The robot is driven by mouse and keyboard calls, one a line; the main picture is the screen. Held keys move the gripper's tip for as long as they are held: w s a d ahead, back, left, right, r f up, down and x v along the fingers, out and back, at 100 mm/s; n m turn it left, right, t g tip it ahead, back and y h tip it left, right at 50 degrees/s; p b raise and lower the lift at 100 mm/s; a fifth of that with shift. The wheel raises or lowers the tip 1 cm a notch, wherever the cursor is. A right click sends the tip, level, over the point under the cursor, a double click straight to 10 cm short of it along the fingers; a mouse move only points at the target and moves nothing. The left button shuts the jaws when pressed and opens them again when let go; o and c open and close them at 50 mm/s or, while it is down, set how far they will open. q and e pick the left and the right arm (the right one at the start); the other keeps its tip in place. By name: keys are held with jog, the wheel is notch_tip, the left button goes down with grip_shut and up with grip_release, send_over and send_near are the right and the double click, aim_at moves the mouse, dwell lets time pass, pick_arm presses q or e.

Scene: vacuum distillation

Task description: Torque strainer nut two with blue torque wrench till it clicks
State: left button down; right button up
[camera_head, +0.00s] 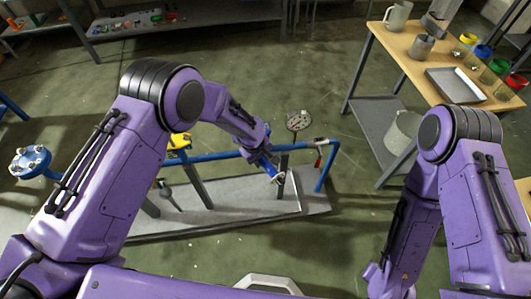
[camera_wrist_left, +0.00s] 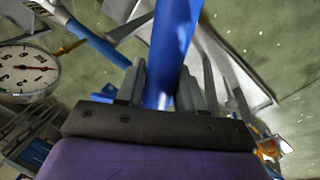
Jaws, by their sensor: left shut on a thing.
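My left gripper (camera_head: 268,166) is at mid-picture in the head view, over the blue pipe rig. In the left wrist view its two fingers (camera_wrist_left: 160,90) are shut on the blue handle of the torque wrench (camera_wrist_left: 175,40). The wrench's silver end (camera_head: 278,178) shows below the gripper in the head view. A blue flange (camera_head: 30,161) with several nuts stands at the far left, well away from the gripper. I cannot tell which nut is strainer nut two. The right arm hangs at the lower right; its fingers do not show.
The blue pipe (camera_head: 225,155) runs on grey posts over a grey base plate (camera_head: 232,212). A round gauge (camera_head: 298,121) stands behind the gripper; a dial also shows in the wrist view (camera_wrist_left: 28,72). A wooden table (camera_head: 408,55) with a tray (camera_head: 456,84) and jars stands at right.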

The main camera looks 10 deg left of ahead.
pick_arm(q)
jog(key=shift+s+a, duration=0.2)
jog(key=shift+a, duration=0.05)
jog(key=shift+s+a+m+p, duration=0.3)
jog(key=shift+s+a+m, duration=0.2)
jog(key=shift+a+m, duration=0.2)
jog(key=shift+s+a+m+p, duration=0.3)
jog(key=shift+s+a+m, duration=0.15)
jog(key=shift+a+m, duration=0.2)
jog(key=shift+g, duration=0.3)
jog(key=a+m, duration=0.1)
jog(key=s+a+m, duration=0.1)
jog(key=a, duration=0.1)
jog(key=shift+s+h, duration=0.15)
jog(key=shift+h, duration=0.15)
